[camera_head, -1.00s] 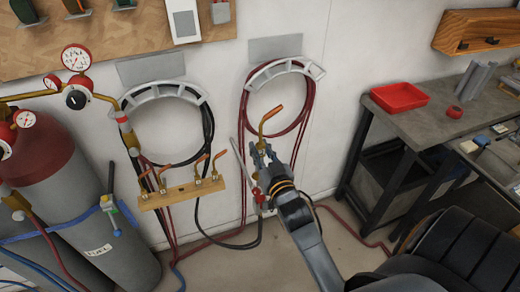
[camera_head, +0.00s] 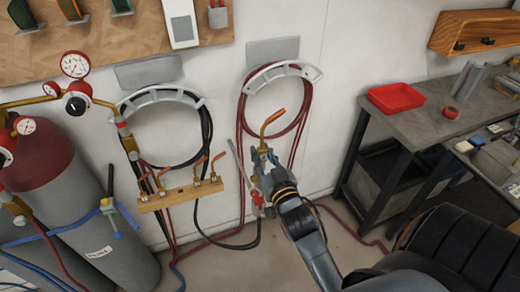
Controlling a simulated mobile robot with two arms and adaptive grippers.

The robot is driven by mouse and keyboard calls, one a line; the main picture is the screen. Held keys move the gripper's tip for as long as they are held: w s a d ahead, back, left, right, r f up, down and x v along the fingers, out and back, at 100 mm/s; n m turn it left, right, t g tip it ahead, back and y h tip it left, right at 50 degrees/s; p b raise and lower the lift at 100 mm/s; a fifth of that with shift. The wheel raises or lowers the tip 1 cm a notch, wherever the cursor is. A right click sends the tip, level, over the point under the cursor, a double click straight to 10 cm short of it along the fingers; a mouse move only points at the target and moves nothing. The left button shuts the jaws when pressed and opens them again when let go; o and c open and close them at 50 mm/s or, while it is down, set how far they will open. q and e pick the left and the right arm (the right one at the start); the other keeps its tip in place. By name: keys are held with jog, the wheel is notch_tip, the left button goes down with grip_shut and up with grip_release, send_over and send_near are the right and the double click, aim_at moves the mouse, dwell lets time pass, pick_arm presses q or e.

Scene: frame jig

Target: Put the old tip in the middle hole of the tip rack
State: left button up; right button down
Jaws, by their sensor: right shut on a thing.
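The old tip (camera_head: 271,121), a bent copper tube with a brass base, stands upright in my right gripper (camera_head: 264,156). The gripper is shut on its lower part, which the fingers partly hide. The wooden tip rack (camera_head: 181,197) is to the left of the gripper, against the wall. The middle hole itself is too small to make out. The held tip is apart from the rack. My left gripper is not in view.
A torch with red knobs (camera_head: 256,197) is just left of my right gripper. Hose coils hang on wall brackets (camera_head: 283,74) behind. Gas cylinders (camera_head: 110,245) stand at the left. A workbench (camera_head: 425,121) with a red tray (camera_head: 397,98) is at the right.

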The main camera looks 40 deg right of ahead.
jog(key=shift+s+a, duration=0.15)
jog(key=shift+s, duration=0.5)
jog(key=p+v, duration=0.1)
jog(key=v, duration=0.6)
jog(key=shift+s+p, duration=0.3)
jog(key=shift+s, duration=0.05)
dwell(0.4)
jog(key=s+a+n+y+b, duration=0.1)
jog(key=a+y+b, duration=0.1)
jog(key=a, duration=0.3)
jog(key=s+a+f+n+y+b, duration=0.1)
jog(key=s+a+y+b, duration=0.1)
jog(key=a, duration=0.3)
jog(key=shift+s+a+f+n+t+b, duration=0.15)
jog(key=shift+a+f+n+t+b, duration=0.2)
jog(key=shift+b, duration=0.55)
